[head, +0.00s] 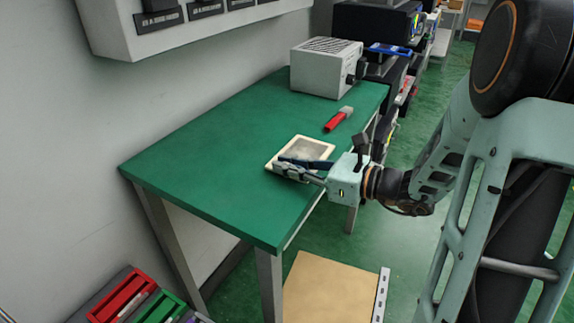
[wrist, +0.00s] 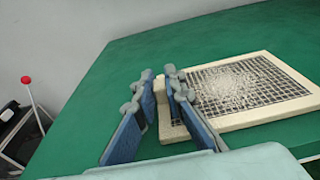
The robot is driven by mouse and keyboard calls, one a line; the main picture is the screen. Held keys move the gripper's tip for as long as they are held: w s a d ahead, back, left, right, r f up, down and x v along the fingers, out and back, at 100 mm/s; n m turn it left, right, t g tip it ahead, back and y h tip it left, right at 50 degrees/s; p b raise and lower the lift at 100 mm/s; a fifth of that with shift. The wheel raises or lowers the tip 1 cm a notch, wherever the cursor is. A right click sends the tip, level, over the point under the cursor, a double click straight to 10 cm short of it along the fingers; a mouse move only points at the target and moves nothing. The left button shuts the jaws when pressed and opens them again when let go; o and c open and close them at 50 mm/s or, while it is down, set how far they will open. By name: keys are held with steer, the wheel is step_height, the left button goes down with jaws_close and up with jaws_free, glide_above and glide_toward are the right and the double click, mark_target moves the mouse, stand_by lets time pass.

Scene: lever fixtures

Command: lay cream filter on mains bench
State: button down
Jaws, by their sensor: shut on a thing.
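The cream filter (head: 308,150) is a flat square with a cream frame and a grey mesh. It lies flat at the green mains bench (head: 215,140), near its right long edge. My gripper (head: 288,168) is at the filter's near side and shut on its frame. In the wrist view, the blue-padded fingers (wrist: 162,90) are at the left end of the filter (wrist: 250,117), which is level over the green top (wrist: 130,60). I cannot tell whether its underside fully touches the bench.
A red-handled tool (head: 338,119) lies behind the filter. A grey box (head: 325,68) with a dark knob stands at the bench's far end. A wall panel (head: 190,25) overhangs the left. The bench's near left part is clear. Red and green bins (head: 125,295) are at bottom left.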

steer(key=c, duration=2)
jaws_free()
steer(key=shift+f, duration=0.1)
steer(key=shift+r, duration=0.2)
steer(key=p+v, duration=0.2)
steer(key=v, duration=1)
steer(key=shift+f, duration=0.1)
